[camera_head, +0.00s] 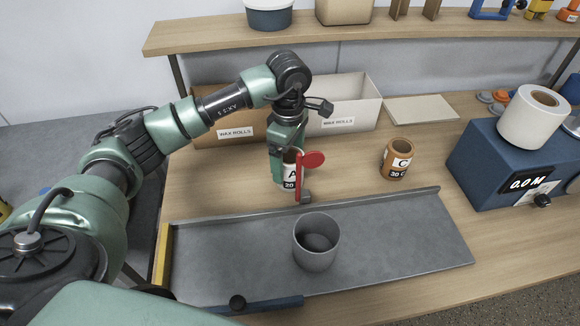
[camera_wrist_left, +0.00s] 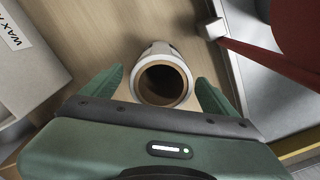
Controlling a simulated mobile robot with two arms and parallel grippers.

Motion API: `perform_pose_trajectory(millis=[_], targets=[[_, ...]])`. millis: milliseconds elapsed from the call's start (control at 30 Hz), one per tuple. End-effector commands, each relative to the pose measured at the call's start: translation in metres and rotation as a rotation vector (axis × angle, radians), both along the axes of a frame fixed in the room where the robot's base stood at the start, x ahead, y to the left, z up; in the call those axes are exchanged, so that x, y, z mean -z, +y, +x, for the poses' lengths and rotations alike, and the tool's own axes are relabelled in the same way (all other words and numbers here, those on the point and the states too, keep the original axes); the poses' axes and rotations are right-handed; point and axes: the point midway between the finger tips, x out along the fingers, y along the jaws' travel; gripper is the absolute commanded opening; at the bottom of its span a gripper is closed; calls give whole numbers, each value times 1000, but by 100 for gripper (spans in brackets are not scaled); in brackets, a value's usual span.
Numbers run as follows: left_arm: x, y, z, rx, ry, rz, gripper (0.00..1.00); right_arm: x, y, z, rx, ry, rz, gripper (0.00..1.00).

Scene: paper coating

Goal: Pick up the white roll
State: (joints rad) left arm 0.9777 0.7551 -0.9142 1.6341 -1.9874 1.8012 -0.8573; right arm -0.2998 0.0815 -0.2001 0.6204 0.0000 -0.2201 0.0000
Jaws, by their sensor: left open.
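A small white roll (camera_head: 291,172) with a label reading "A" and "20" stands upright on the wooden table. It also shows from above in the wrist view (camera_wrist_left: 165,51), with a brown core rim and a dark hollow middle. My left gripper (camera_head: 288,168) points down over it and is open. Its green fingers (camera_wrist_left: 160,88) are on either side of the roll, with the roll between them; I cannot tell whether they touch it. A larger white roll (camera_head: 532,122) with a brown core sits on the blue scale (camera_head: 490,160) at the right. My right gripper is not in view.
A brown roll (camera_head: 396,160) marked "C" stands to the right. Behind are a brown box (camera_head: 225,132) and a white box (camera_head: 350,112), both labelled wax rolls. A red paddle (camera_head: 312,160) stands beside the gripper. In front, a grey cup (camera_head: 316,255) stands on a grey tray (camera_head: 400,235).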

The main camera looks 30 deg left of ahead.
Motion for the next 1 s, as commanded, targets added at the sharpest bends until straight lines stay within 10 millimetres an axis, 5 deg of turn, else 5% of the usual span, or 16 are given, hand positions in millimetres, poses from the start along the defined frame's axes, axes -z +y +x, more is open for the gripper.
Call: perform_pose_trajectory(millis=[200, 467, 733, 1000], targets=[[27, -2, -1, 0, 3, 0, 89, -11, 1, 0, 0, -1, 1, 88], [32, -2, 0, 1, 0, -1, 89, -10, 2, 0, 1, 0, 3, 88], [31, -2, 0, 1, 0, -1, 19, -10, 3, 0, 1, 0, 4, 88], [30, -2, 0, 0, -1, -1, 17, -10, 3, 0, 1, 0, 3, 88]])
